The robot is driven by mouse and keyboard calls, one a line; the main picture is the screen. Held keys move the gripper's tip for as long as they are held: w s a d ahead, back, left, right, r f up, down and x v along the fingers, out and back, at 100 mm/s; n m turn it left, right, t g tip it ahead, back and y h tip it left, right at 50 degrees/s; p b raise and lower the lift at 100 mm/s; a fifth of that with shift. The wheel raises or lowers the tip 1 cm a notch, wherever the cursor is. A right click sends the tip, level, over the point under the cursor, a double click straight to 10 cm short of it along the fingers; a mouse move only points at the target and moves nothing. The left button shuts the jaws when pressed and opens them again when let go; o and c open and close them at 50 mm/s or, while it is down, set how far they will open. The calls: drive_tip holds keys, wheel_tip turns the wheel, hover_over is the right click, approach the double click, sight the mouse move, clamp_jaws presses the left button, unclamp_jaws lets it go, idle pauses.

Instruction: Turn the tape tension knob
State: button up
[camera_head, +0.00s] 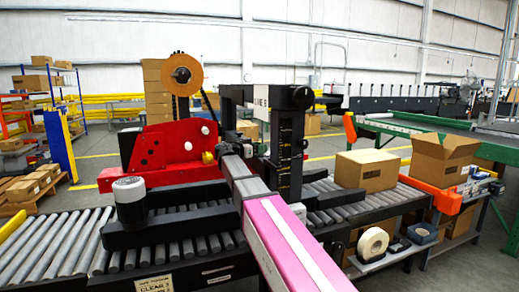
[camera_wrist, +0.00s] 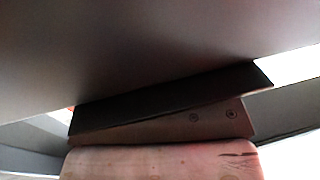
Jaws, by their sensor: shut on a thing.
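The red tape head (camera_head: 160,148) stands over the roller conveyor, with a tape roll (camera_head: 183,74) on a post above it. A small yellow knob (camera_head: 208,157), which I take as the tape tension knob, sits at its right side. My gripper (camera_head: 217,152) reaches it from the right and is shut on it; the fingertips are small and partly hidden by my arm. In the wrist view a dark surface fills the top, with a dark bar (camera_wrist: 170,105) and two screws below it. The knob cannot be made out there.
A black column (camera_head: 288,150) with a crossbar stands close right of my arm. A grey-topped cylinder (camera_head: 129,190) stands on the left side rail. A closed carton (camera_head: 367,170) and an open carton (camera_head: 443,158) are at right.

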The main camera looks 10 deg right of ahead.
drive_tip(key=shift+s+t, duration=0.1)
drive_tip(key=shift+t, duration=0.2)
drive_tip(key=n+t, duration=0.1)
drive_tip(key=n+t+y, duration=0.1)
drive_tip(key=shift+s+d+t+y, duration=0.1)
drive_tip(key=shift+s+t+y, duration=0.1)
drive_tip(key=shift+t+y, duration=0.1)
drive_tip(key=n+t+y, duration=0.2)
drive_tip(key=t, duration=0.1)
drive_tip(key=shift+d+n, duration=0.1)
drive_tip(key=shift+n, duration=0.2)
drive_tip(key=shift+n+t+y, duration=1.9)
drive_tip(key=shift+n+y, duration=0.3)
drive_tip(key=shift+y, duration=1)
drive_tip(key=o, duration=0.9)
drive_tip(key=shift+c, duration=0.2)
drive_tip(key=v, duration=1)
drive_tip(key=shift+s, duration=0.4)
